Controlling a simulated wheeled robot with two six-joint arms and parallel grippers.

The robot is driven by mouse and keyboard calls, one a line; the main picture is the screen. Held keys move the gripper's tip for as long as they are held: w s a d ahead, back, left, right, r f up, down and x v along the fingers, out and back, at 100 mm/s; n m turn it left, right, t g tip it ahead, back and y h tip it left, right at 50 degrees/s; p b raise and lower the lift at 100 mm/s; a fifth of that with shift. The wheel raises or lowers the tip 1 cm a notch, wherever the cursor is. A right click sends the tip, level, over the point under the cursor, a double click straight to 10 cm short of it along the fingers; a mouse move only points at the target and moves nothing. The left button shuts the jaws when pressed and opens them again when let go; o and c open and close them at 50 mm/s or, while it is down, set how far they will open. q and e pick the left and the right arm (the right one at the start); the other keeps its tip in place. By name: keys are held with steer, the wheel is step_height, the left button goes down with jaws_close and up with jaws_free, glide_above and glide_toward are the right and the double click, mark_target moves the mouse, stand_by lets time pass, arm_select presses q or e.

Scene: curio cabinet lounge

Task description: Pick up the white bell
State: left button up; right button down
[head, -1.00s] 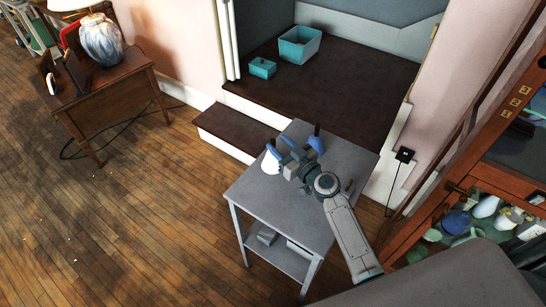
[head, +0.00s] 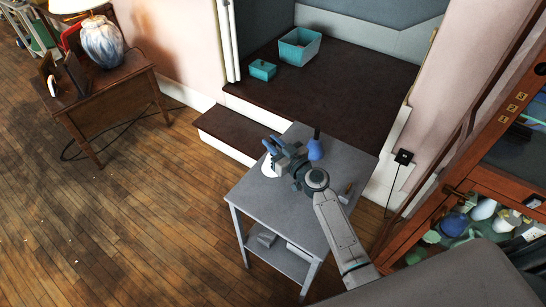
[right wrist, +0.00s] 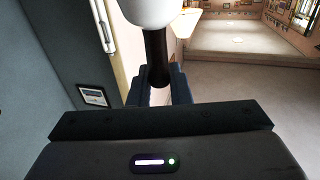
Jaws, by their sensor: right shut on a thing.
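The white bell (head: 268,169) is at the left edge of the small grey table (head: 262,200) in the head view, partly hidden by my right gripper (head: 274,150). In the right wrist view the white body of the bell (right wrist: 151,10) shows at the top, with its dark handle (right wrist: 157,55) running down between the fingers (right wrist: 160,88). My right gripper is shut on this handle. I cannot tell whether the bell still touches the tabletop. My left gripper is not in view.
A blue bell-like object (head: 315,150) with a dark handle stands close right of the gripper. A small brown object (head: 346,192) lies near the table's right edge. An open wooden cabinet (head: 470,190) is at the right. Teal boxes (head: 300,46) sit on the dark platform behind.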

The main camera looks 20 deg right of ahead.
steer(key=shift+r, duration=0.1)
steer(key=shift+r, duration=1.4)
steer(key=shift+s+d+r, duration=0.1)
steer(key=shift+s+r, duration=0.15)
steer(key=r+b+v, duration=0.1)
steer(key=b+v, duration=0.2)
steer(key=v, duration=1.2)
steer(key=shift+s+d+r, duration=0.2)
steer(key=shift+s+r, duration=0.05)
